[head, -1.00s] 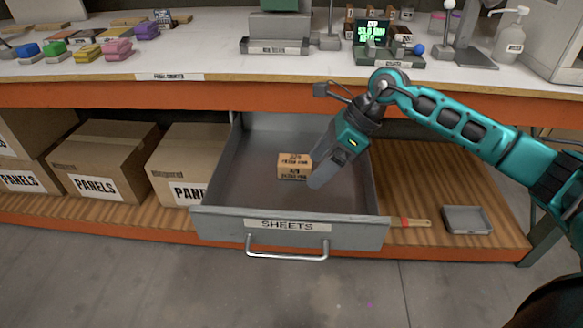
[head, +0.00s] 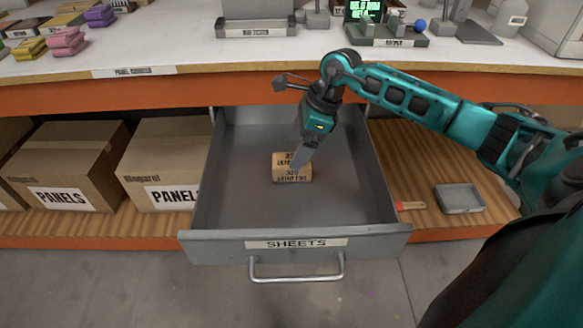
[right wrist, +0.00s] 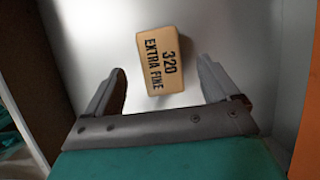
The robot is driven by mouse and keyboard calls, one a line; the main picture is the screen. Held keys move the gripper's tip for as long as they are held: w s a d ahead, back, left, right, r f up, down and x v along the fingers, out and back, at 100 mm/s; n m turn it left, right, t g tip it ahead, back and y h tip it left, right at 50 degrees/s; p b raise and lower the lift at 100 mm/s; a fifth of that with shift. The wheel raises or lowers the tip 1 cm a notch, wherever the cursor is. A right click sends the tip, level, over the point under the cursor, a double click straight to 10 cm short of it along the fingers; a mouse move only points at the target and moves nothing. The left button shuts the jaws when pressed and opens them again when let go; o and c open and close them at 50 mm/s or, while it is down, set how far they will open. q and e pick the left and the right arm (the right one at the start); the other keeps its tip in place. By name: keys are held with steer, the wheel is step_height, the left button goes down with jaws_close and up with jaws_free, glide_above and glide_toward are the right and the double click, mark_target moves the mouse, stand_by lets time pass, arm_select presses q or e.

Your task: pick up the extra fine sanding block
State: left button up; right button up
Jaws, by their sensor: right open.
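The extra fine sanding block (head: 291,174) is a tan block with dark print. It lies on the floor of the open drawer (head: 235,210), near the middle. In the right wrist view the block (right wrist: 160,60) reads "320 EXTRA FINE" and lies ahead of and between the two fingers, with a gap on each side. My right gripper (head: 299,160) points down into the drawer and partly overlaps the block's upper edge in the head view. In the right wrist view the gripper (right wrist: 160,92) is open and empty. My left gripper is not in view.
The drawer's walls and its front, labelled SHEETS (head: 297,243), surround the block. The counter edge (head: 200,85) runs above and behind. PANELS boxes (head: 160,160) stand left; a grey tray (head: 460,198) and a red-ended brush (head: 410,205) lie right.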

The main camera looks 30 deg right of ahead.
steer(key=x, duration=0.3)
steer(key=b+x, duration=0.1)
steer(key=x, duration=0.1)
steer(key=shift+d+f, duration=0.2)
steer(key=shift+f, duration=0.25)
steer(key=shift+s, duration=0.1)
steer(key=shift+c, duration=0.3)
steer(key=c, duration=1)
steer(key=shift+r, duration=0.15)
step_height(320, 180, up, 20)
steer(key=p, duration=0.3)
